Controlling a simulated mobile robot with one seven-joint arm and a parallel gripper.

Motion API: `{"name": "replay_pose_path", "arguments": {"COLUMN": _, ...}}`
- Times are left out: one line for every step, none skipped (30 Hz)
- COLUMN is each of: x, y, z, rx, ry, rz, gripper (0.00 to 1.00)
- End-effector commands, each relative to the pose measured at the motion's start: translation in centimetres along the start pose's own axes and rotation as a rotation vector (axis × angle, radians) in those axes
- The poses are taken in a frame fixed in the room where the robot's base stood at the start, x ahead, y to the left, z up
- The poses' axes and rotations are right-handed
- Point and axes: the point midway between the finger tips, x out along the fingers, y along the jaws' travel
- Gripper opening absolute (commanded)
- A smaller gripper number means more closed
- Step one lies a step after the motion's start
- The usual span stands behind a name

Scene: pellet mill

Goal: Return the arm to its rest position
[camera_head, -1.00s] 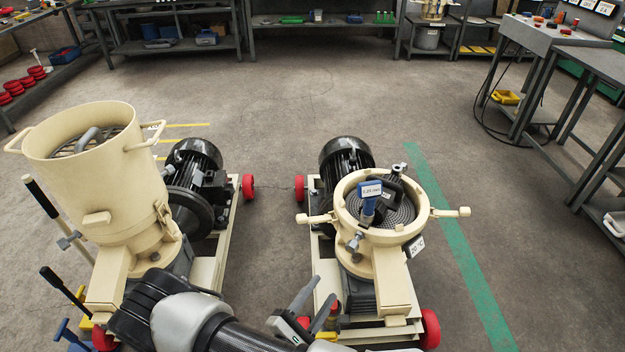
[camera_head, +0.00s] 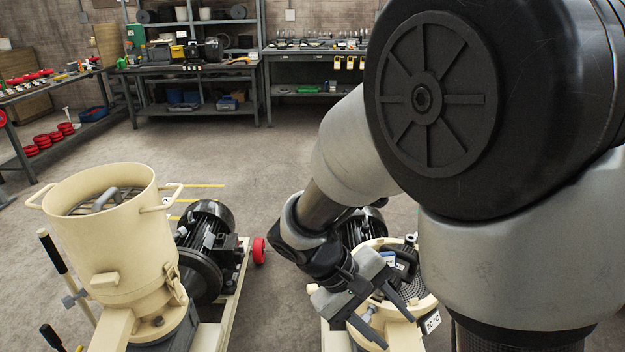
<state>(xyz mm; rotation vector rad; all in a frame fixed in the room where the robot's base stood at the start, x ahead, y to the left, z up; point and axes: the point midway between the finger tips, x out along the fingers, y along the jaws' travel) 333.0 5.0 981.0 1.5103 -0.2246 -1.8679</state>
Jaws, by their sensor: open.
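My arm fills the right half of the head view, with its large dark joint near the camera. My gripper (camera_head: 352,306) hangs at the lower middle, in front of the right pellet mill. Its fingers are apart and I see nothing between them. The right pellet mill (camera_head: 425,303) is cream with a black motor behind it, and my arm hides much of it. I cannot tell whether the gripper touches it. The left pellet mill (camera_head: 105,228) has a tall cream hopper and stands clear of the arm.
A grey workbench (camera_head: 190,71) with shelves stands at the back, beside another bench (camera_head: 290,52) with small items. A side bench (camera_head: 50,95) with red parts stands at the left. The floor (camera_head: 215,160) between the mills and benches is clear.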

Motion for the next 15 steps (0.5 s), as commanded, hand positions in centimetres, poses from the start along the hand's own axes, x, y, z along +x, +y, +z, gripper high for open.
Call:
{"name": "replay_pose_path", "arguments": {"x": -1.0, "y": 1.0, "z": 1.2, "rx": 0.06, "ry": 0.038, "rz": -0.076, "gripper": 0.44}}
{"name": "replay_pose_path", "arguments": {"x": -1.5, "y": 1.4, "z": 1.8, "rx": 0.088, "ry": 0.06, "rz": -0.117, "gripper": 0.44}}
{"name": "replay_pose_path", "arguments": {"x": -2.2, "y": 1.8, "z": 2.6, "rx": 0.125, "ry": 0.092, "rz": -0.17, "gripper": 0.44}}
{"name": "replay_pose_path", "arguments": {"x": -2.7, "y": 2.1, "z": 3.2, "rx": 0.153, "ry": 0.117, "rz": -0.208, "gripper": 0.44}}
{"name": "replay_pose_path", "arguments": {"x": -3.2, "y": 2.4, "z": 3.8, "rx": 0.181, "ry": 0.146, "rz": -0.245, "gripper": 0.44}}
{"name": "replay_pose_path", "arguments": {"x": -4.0, "y": 2.8, "z": 4.5, "rx": 0.218, "ry": 0.185, "rz": -0.29, "gripper": 0.44}}
{"name": "replay_pose_path", "arguments": {"x": -4.5, "y": 3.1, "z": 5.0, "rx": 0.245, "ry": 0.216, "rz": -0.321, "gripper": 0.44}}
{"name": "replay_pose_path", "arguments": {"x": -5.0, "y": 3.4, "z": 5.5, "rx": 0.272, "ry": 0.247, "rz": -0.35, "gripper": 0.44}}
{"name": "replay_pose_path", "arguments": {"x": -5.7, "y": 3.7, "z": 6.1, "rx": 0.304, "ry": 0.287, "rz": -0.384, "gripper": 0.44}}
{"name": "replay_pose_path", "arguments": {"x": -6.2, "y": 3.9, "z": 6.5, "rx": 0.325, "ry": 0.318, "rz": -0.405, "gripper": 0.44}}
{"name": "replay_pose_path", "arguments": {"x": -6.6, "y": 4.1, "z": 6.9, "rx": 0.346, "ry": 0.346, "rz": -0.423, "gripper": 0.44}}
{"name": "replay_pose_path", "arguments": {"x": -7.2, "y": 4.3, "z": 7.3, "rx": 0.371, "ry": 0.38, "rz": -0.444, "gripper": 0.44}}
{"name": "replay_pose_path", "arguments": {"x": -7.6, "y": 4.5, "z": 7.6, "rx": 0.387, "ry": 0.407, "rz": -0.458, "gripper": 0.44}}
{"name": "replay_pose_path", "arguments": {"x": -8.0, "y": 4.7, "z": 7.9, "rx": 0.404, "ry": 0.432, "rz": -0.469, "gripper": 0.44}}
{"name": "replay_pose_path", "arguments": {"x": -8.4, "y": 4.8, "z": 8.3, "rx": 0.423, "ry": 0.463, "rz": -0.483, "gripper": 0.44}}
